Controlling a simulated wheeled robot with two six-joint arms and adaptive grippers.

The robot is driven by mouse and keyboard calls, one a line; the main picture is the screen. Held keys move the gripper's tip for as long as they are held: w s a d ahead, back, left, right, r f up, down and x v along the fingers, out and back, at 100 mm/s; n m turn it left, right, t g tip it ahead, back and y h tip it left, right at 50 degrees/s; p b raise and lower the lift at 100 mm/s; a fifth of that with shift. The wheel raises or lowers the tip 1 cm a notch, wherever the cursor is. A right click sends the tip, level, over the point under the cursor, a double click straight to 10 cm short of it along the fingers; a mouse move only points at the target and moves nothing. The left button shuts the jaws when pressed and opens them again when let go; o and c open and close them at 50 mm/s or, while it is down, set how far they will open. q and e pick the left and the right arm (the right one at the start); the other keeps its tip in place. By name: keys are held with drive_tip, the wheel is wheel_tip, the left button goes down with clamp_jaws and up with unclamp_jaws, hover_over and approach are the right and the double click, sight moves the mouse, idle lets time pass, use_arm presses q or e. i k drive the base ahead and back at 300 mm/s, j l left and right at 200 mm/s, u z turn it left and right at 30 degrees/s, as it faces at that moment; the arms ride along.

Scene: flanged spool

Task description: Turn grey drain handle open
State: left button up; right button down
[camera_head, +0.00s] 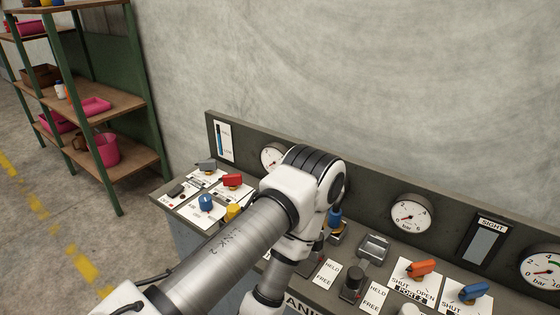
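A grey handle (207,165) sits on a white label card at the far left end of the sloped control panel (168,192). Its lettering is too small to read, so I cannot confirm that it is the drain handle or tell its setting. My arm comes in from the lower left and bends over the middle of the panel, hiding part of it. Its gripper is not visible. My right gripper is not in view.
A red handle (232,180), a blue knob (206,203) and a yellow knob (233,211) stand near the grey handle. Orange (421,268) and blue (472,292) handles are at right. Gauges line the upright back. A shelf rack (118,108) stands at left.

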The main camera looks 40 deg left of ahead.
sight(204, 166)
drive_tip(key=u, duration=1.75)
